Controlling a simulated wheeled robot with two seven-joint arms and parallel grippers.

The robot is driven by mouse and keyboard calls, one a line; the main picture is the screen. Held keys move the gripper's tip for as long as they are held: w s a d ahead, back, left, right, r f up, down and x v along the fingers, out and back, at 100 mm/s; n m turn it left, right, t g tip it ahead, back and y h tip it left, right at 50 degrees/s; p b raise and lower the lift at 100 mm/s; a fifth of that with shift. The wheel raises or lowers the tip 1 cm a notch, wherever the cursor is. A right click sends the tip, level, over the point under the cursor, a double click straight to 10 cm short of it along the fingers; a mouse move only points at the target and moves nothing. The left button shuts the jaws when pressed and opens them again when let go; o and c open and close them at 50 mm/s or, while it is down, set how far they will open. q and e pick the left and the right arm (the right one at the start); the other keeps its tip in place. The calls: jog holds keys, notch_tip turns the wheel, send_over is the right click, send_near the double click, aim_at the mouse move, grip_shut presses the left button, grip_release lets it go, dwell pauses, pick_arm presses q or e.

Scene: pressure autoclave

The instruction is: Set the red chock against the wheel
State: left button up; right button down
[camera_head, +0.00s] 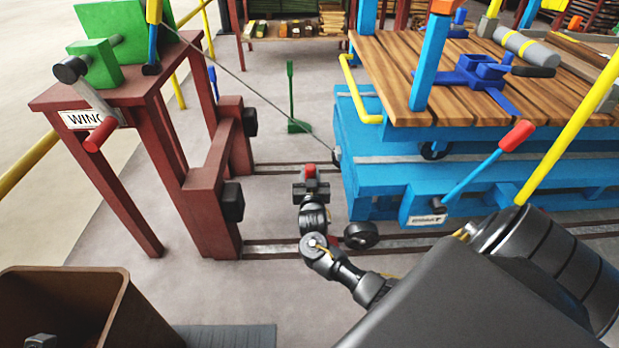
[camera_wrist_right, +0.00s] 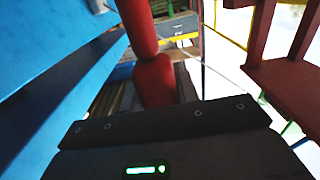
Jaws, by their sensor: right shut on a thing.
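My right gripper (camera_head: 311,178) is shut on a red piece, taken to be the red chock (camera_head: 311,170). It is held out over the floor, left of the blue cart's near left corner. In the right wrist view the red chock (camera_wrist_right: 155,82) shows as a red block with a red bar above it; the fingertips are hidden. A black wheel (camera_head: 360,235) shows below that corner, by the near rail, right of my right wrist. The chock appears apart from the wheel. A small red patch shows beside the wheel, partly hidden by my arm.
The blue cart (camera_head: 385,175) with a wooden deck (camera_head: 385,60) fills the right. A dark red winch frame (camera_head: 205,185) with black bumpers stands left. A cable runs from it towards the cart. A brown bin (camera_head: 120,310) is at bottom left.

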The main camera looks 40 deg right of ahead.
jog(key=shift+r, duration=0.1)
jog(key=c, duration=1.1)
grip_release()
jog(key=shift+o, duration=0.2)
